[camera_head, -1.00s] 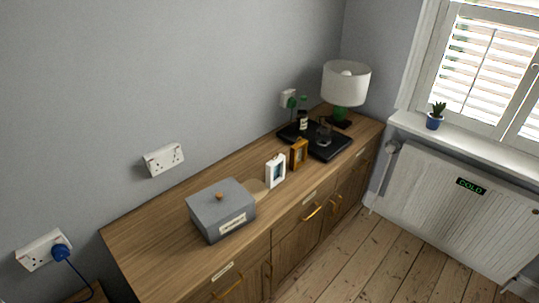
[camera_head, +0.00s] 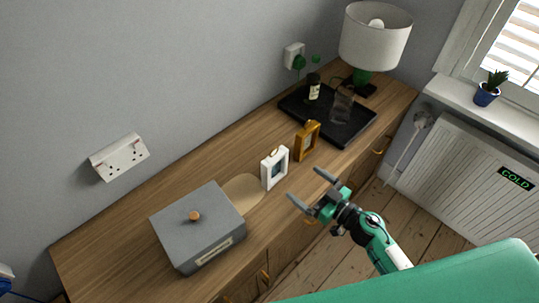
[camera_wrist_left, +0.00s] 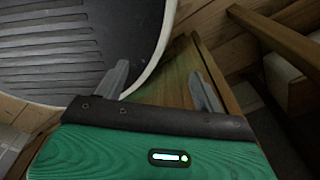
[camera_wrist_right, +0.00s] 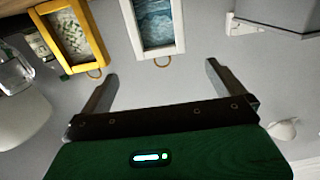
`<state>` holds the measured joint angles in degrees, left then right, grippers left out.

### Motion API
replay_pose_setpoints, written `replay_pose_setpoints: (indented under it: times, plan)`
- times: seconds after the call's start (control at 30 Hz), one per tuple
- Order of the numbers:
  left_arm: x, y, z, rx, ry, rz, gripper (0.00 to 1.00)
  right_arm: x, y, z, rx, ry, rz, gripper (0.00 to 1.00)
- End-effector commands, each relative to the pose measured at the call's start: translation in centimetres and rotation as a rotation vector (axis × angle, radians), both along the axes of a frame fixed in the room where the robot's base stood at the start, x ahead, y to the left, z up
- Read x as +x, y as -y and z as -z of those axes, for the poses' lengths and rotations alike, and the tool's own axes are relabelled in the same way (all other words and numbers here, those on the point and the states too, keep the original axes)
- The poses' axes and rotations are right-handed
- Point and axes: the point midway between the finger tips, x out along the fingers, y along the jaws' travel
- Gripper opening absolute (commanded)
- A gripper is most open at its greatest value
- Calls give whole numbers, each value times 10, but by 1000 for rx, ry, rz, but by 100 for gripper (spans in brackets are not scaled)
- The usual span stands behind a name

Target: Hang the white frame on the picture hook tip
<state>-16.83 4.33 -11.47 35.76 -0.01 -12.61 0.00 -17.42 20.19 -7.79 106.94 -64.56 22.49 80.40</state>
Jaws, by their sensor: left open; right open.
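The white frame (camera_head: 275,168) stands upright on the wooden sideboard, between the grey box and the orange frame. In the right wrist view, the white frame (camera_wrist_right: 157,24) shows a blue picture and a small ring at its edge. My right gripper (camera_head: 305,184) is open and empty, just right of the white frame and apart from it. Its spread fingers also show in the right wrist view (camera_wrist_right: 158,88), with the frame beyond them. My left gripper (camera_wrist_left: 158,76) is open and empty in the left wrist view. I cannot make out the picture hook tip in any view.
On the sideboard (camera_head: 130,220) are a grey lidded box (camera_head: 205,225), an orange frame (camera_head: 307,141), a black tray (camera_head: 345,132) with a bottle and glass, and a lamp (camera_head: 375,38). A white socket (camera_head: 120,157) is on the wall.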

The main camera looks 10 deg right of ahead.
Motion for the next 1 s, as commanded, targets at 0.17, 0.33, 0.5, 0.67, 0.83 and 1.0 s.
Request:
replay_pose_setpoints:
  times: [0.17,0.33,0.5,0.67,0.83,1.0]
  plan:
    - [-12,-4,-7,5,-15,1,70,20,-14,-5,4,4,-2,100]
    - [-19,-8,-12,9,-26,2,70,47,-33,-5,4,4,-2,100]
    - [-14,-8,-15,10,-19,2,70,65,-45,-3,4,2,0,100]
    - [-4,-7,-17,8,-6,2,70,72,-50,-2,2,1,0,100]
    - [-3,-5,-22,5,-4,2,70,90,-60,-4,5,2,0,100]
    - [-5,-3,-24,4,-6,1,70,109,-71,-3,3,2,0,100]
